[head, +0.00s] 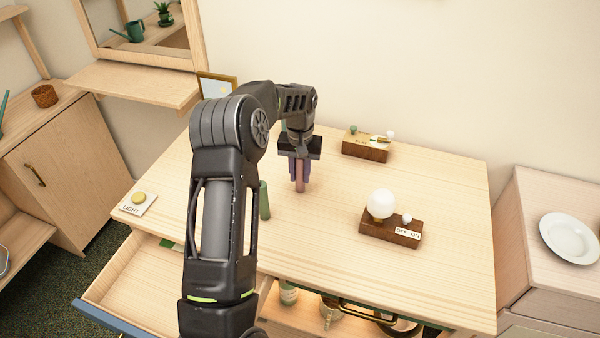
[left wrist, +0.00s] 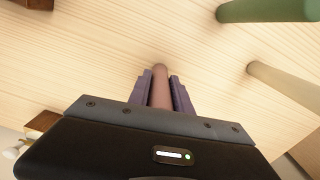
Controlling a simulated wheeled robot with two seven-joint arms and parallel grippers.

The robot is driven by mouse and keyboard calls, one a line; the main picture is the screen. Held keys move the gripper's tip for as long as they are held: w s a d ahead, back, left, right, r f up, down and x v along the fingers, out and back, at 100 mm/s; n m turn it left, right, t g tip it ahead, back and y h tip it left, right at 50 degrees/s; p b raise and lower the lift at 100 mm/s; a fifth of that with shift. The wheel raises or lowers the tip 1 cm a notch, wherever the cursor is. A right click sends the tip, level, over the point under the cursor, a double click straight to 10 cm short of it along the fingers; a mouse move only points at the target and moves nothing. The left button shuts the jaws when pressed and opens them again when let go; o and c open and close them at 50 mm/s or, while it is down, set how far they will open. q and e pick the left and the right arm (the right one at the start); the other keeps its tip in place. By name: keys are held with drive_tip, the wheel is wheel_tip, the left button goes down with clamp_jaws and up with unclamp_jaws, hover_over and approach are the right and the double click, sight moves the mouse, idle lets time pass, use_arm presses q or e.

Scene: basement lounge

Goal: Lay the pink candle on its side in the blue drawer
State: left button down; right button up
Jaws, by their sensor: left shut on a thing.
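The pink candle (head: 300,184) is upright between the fingers of my left gripper (head: 300,172), over the wooden table top; I cannot tell whether its foot touches the wood. In the left wrist view the candle (left wrist: 161,88) sits between the two purple fingers (left wrist: 161,95), which are shut on it. The blue drawer (head: 101,316) is pulled open at the front left of the table. Its blue front edge and pale inside show, but my left arm hides its right part. My right gripper is not in view.
A green candle (head: 264,200) stands close to my arm; a beige candle (left wrist: 285,85) shows in the left wrist view. A lamp block (head: 391,228), a wooden box (head: 367,148) and a light switch (head: 138,204) are on the table. A second open drawer (head: 285,318) holds several things.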

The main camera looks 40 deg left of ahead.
use_arm(q)
drive_tip(key=c, duration=1.2)
unclamp_jaws()
drive_tip(key=shift+f, duration=0.1)
drive_tip(key=shift+o, duration=0.2)
drive_tip(key=shift+r, duration=0.45)
wheel_tip(320, 180, up, 11)
drive_tip(key=shift+r+b, duration=0.2)
drive_tip(key=shift+b, duration=0.55)
